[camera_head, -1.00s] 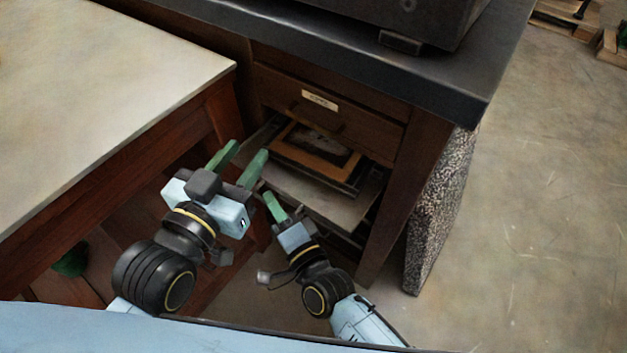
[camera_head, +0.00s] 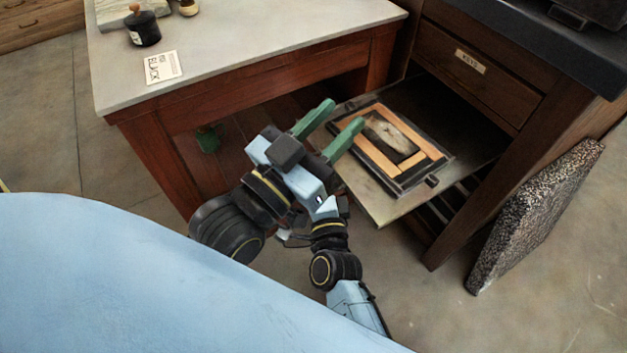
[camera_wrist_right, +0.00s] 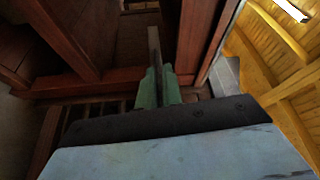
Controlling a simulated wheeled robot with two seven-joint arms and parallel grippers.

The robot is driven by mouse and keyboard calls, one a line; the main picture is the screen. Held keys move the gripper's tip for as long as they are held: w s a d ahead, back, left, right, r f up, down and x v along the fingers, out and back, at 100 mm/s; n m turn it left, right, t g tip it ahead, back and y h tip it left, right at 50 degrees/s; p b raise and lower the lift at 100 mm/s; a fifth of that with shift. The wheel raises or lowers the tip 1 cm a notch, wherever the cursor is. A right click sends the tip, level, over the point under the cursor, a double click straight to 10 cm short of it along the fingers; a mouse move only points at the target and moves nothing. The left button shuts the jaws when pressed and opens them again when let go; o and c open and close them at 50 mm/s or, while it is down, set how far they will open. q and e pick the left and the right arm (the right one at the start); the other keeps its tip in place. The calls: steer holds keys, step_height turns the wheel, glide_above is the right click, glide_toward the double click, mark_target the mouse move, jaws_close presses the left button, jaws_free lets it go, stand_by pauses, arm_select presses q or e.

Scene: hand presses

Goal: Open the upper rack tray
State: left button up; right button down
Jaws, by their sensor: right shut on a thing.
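The upper rack tray (camera_head: 384,209) is a thin grey board standing well out of the dark wooden cabinet. A dark frame with light wooden bars (camera_head: 399,147) lies on it. My right gripper is shut on the tray's front edge; in the right wrist view its green fingers (camera_wrist_right: 158,87) close on the board, which shows edge-on (camera_wrist_right: 154,48). In the head view the right fingers are hidden behind my left gripper. My left gripper (camera_head: 342,115) is open and empty, in front of the tray's left part in the picture; I cannot tell the gap between them.
A drawer with a label (camera_head: 470,61) is above the tray opening. More rack slots (camera_head: 452,205) show below. A speckled slab (camera_head: 535,215) leans at the cabinet's right. A pale-topped table (camera_head: 240,45) stands left, with a black jar (camera_head: 142,27) and card (camera_head: 161,67).

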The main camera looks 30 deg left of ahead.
steer(key=shift+s, duration=0.1)
arm_select(q)
steer(key=shift+s+a, duration=0.1)
steer(key=shift+s, duration=0.1)
arm_select(e)
steer(key=c, duration=1.6)
jaws_free()
steer(key=shift+o, duration=0.2)
steer(key=shift+s, duration=0.1)
